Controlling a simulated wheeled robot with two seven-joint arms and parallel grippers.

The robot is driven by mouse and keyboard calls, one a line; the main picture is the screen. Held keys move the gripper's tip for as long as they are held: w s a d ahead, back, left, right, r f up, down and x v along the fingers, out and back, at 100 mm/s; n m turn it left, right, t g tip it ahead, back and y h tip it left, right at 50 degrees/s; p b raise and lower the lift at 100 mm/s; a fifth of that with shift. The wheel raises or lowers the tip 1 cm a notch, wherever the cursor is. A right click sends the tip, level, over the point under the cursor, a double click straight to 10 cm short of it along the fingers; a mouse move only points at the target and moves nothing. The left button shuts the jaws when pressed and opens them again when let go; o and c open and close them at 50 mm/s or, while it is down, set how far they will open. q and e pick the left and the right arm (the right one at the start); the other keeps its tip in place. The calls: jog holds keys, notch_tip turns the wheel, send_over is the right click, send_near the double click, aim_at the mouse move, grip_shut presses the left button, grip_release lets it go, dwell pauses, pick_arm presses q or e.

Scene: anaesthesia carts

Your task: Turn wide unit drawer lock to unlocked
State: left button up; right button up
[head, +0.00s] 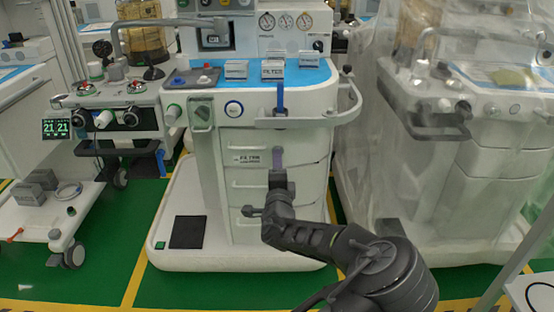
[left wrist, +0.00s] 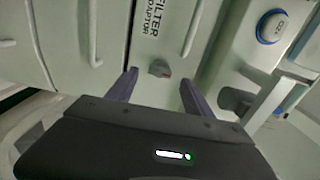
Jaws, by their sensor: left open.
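In the left wrist view the drawer lock (left wrist: 160,69) is a small grey knob with a red mark on the pale drawer front (left wrist: 115,62), beside the printed label (left wrist: 158,18). My left gripper (left wrist: 158,84) is open, its two purple fingers on either side of the lock in the picture. I cannot tell how far the tips are from the knob. In the head view my left gripper (head: 278,157) is at the top drawer of the middle cart (head: 245,178), right of its label (head: 248,158), and the lock is hidden there. My right gripper is not in view.
A grey rail handle (head: 300,122) and a blue-topped worktop stand above the gripper. A plastic-covered cart (head: 470,170) stands close on the right. Green floor (head: 110,285) is clear at front left.

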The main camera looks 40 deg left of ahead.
pick_arm(q)
jog(key=v, duration=0.3)
jog(key=shift+s+d+p, duration=0.2)
jog(key=shift+s+p, duration=0.05)
jog(key=shift+p, duration=0.05)
